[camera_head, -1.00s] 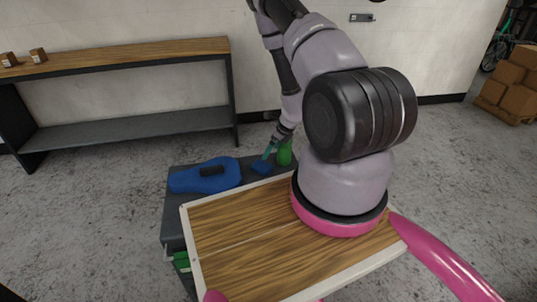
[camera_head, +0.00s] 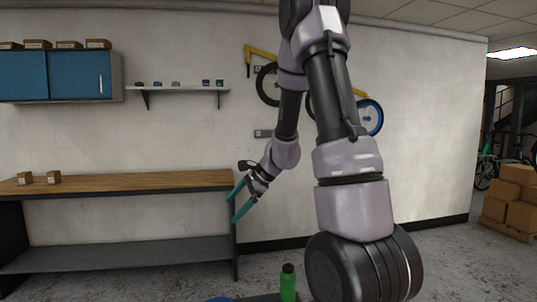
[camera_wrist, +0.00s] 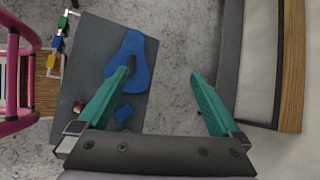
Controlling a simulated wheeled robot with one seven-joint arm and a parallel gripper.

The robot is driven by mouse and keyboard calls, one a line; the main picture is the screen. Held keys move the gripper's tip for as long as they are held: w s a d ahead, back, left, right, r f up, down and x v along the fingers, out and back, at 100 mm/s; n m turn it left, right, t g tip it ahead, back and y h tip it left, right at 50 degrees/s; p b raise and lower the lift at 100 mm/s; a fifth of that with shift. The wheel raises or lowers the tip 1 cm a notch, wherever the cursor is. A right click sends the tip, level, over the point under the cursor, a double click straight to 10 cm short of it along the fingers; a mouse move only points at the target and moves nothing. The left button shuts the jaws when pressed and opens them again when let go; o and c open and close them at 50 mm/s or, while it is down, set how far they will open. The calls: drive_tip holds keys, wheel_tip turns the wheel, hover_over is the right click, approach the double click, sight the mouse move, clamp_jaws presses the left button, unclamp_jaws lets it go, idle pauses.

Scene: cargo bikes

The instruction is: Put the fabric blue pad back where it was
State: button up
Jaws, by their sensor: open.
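My gripper (camera_head: 236,208) is open and empty, raised in the air in front of the right end of the workbench. In the wrist view its teal fingers (camera_wrist: 162,82) are spread wide with nothing between them. A small blue pad (camera_wrist: 123,113) lies on the dark cart top (camera_wrist: 88,60), below my gripper and near its left finger, not touching it. In the head view only a sliver of blue shows at the bottom edge.
A green bottle (camera_head: 288,283) stands at the bottom of the head view. A wood-topped workbench (camera_head: 130,184) is at left, under a wall shelf (camera_head: 178,90) with several small items and a blue cabinet (camera_head: 50,75). Stacked boxes (camera_head: 514,195) are at right.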

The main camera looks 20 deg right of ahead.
drive_tip(key=s+a+r+n+h, duration=0.1)
drive_tip(key=s+a+r+n, duration=0.1)
drive_tip(key=s+r+n, duration=0.75)
drive_tip(key=s+d+r+n+t+h, duration=0.2)
drive_tip(key=s+d+r+n+h, duration=0.1)
drive_tip(key=s+r, duration=0.7)
drive_tip(key=s+n, duration=0.1)
drive_tip(key=s, duration=0.2)
drive_tip(key=shift+s+d+r+t+h, duration=0.2)
drive_tip(key=shift+s+r+t+h, duration=0.1)
drive_tip(key=shift+h, duration=0.1)
